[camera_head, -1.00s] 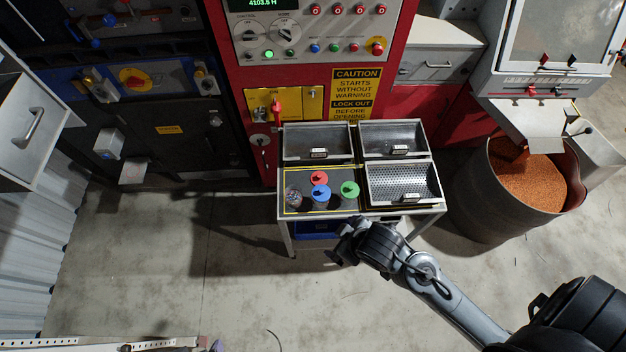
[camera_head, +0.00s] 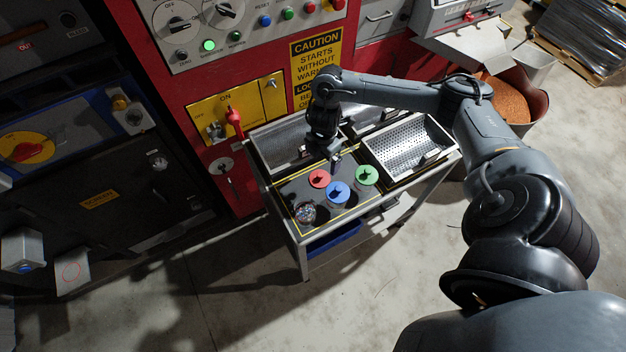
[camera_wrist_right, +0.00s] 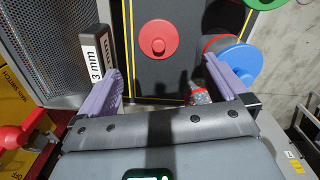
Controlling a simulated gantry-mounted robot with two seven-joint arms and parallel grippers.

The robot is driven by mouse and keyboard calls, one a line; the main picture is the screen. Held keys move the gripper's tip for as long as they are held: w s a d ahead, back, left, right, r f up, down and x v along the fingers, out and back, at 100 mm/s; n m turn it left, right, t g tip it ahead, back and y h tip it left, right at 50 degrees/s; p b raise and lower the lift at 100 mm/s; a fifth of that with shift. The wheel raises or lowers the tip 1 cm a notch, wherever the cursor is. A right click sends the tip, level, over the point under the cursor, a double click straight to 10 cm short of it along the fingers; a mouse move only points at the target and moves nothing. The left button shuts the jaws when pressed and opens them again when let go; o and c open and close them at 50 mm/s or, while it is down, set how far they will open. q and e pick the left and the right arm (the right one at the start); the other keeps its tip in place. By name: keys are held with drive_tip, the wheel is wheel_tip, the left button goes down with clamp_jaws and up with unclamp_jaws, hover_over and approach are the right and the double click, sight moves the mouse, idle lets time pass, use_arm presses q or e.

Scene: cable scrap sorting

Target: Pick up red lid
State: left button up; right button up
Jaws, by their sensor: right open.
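The red lid (camera_head: 320,178), with a small knob on top, lies on the dark mat at the left front of the cart, among the blue lid (camera_head: 338,194) and green lid (camera_head: 366,175). My right gripper (camera_head: 335,160) points down just behind it, close above the cart. In the right wrist view the red lid (camera_wrist_right: 158,40) shows ahead of the spread purple fingers (camera_wrist_right: 165,85). Nothing is between them. The blue lid (camera_wrist_right: 240,65) partly shows behind the right finger. My left gripper is not in view.
A clear jar of scraps (camera_head: 305,213) stands at the mat's front left. Metal trays, one a perforated tray (camera_head: 408,145), fill the cart's back and right. A red lever (camera_head: 234,121) sticks out from the cabinet at left.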

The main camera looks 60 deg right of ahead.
drive_tip(key=b, duration=0.2)
hover_over(321, 174)
wheel_tip(321, 174, down, 5)
drive_tip(key=shift+s+f, duration=0.1)
drive_tip(key=shift+s, duration=0.05)
drive_tip(key=shift+f, duration=0.3)
drive_tip(key=shift+f+b, duration=0.8)
drive_tip(key=shift+f, duration=1.45)
